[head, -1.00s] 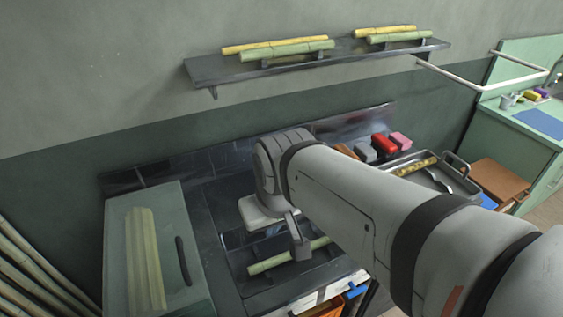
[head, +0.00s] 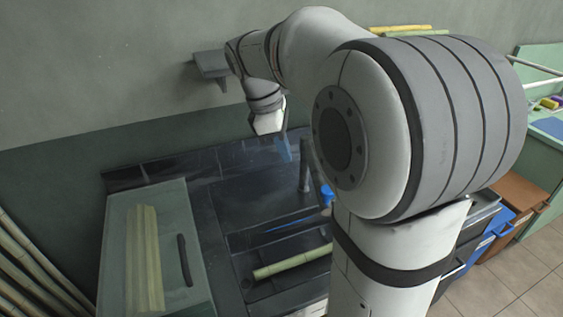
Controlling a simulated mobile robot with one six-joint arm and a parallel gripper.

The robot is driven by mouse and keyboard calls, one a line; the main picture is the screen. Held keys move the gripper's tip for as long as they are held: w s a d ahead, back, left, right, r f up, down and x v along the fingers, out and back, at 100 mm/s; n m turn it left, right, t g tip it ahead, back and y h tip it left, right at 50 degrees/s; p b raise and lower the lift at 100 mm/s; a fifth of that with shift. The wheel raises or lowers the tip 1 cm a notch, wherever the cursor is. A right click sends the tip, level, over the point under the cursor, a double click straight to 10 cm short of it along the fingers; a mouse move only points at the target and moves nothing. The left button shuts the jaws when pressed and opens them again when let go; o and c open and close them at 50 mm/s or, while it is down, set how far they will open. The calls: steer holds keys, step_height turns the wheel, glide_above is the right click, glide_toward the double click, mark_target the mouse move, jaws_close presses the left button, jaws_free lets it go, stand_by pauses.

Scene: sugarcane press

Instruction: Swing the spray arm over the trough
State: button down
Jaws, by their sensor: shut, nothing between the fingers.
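The dark trough (head: 243,284) is set in the black counter, low in the middle of the head view, with a green cane piece (head: 290,262) lying in it. Behind it stands a grey upright post (head: 305,166), with a small blue part (head: 327,194) near its foot. I cannot tell for sure whether these belong to the spray arm, because my own arm hides the area to the right. My gripper (head: 284,148) is shut and empty. It points down above the back of the counter, left of the post's top in the picture; contact cannot be told.
Tall canes (head: 30,262) lean at the far left. A wall shelf (head: 211,66) is close behind my wrist. Blue bins (head: 497,226) stand at the right.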

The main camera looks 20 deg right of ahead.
steer(key=s+d+f+p, duration=0.1)
steer(key=s+d+f, duration=0.1)
steer(key=d+f, duration=0.5)
step_height(320, 180, down, 3)
steer(key=shift+n, duration=0.4)
steer(key=shift+d, duration=0.1)
